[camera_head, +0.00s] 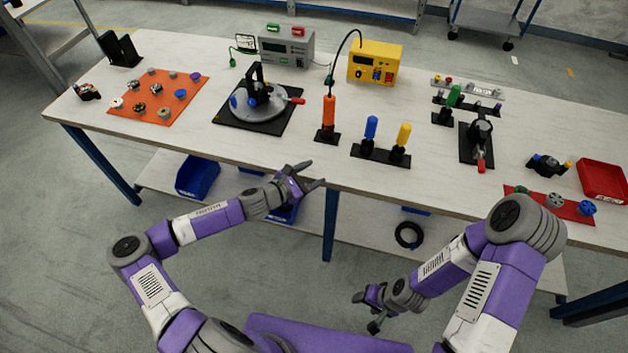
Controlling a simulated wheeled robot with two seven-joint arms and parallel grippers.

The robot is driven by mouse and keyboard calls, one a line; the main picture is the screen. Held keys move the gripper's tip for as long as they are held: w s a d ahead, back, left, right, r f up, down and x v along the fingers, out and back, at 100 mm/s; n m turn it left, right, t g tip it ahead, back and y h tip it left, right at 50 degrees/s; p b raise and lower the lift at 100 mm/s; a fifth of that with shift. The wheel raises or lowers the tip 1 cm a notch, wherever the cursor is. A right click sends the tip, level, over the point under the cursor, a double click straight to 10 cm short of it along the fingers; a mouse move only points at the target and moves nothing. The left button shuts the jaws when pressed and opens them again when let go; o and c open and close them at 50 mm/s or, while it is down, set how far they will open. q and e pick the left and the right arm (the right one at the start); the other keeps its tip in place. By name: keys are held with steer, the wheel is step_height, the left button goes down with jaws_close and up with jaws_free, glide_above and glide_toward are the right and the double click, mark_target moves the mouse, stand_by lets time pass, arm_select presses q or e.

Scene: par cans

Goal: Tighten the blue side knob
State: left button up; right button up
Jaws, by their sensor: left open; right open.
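A round grey fixture (275,108) sits on a black plate (224,118) at the left-centre of the bench. A black bracket (258,80) stands on it, and a red handle (298,100) sticks out to its right. A small blue knob (233,101) shows at the fixture's left side; how tight it is cannot be told. My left gripper (311,174) is open and empty at the bench's front edge, to the right of and nearer than the fixture. My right gripper (364,313) is open and empty, low in front of the bench, far from the knob.
An orange mat (185,105) with several small parts lies left of the fixture. An orange-handled tool (329,112) and blue and yellow handles (371,128) stand upright to its right. A yellow meter (374,62) stands behind. A red mat (549,204) and red tray (603,180) are far right.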

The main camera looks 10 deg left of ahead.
arm_select(q)
steer(key=shift+s+d+f+m+g, duration=0.3)
steer(key=shift+s+d+m, duration=0.15)
steer(key=shift+d, duration=0.25)
steer(key=s+d+f+m+g, duration=0.7)
steer(key=s+d+f+m, duration=0.45)
steer(key=s, duration=0.45)
steer(key=s+a+f+m+g+y, duration=0.4)
steer(key=s+a+m, duration=0.5)
steer(key=s, duration=0.3)
steer(key=shift+s+a+f+m+y, duration=0.25)
steer(key=shift+a+f+m, duration=0.2)
steer(key=shift+f, duration=0.3)
steer(key=shift+d, duration=0.1)
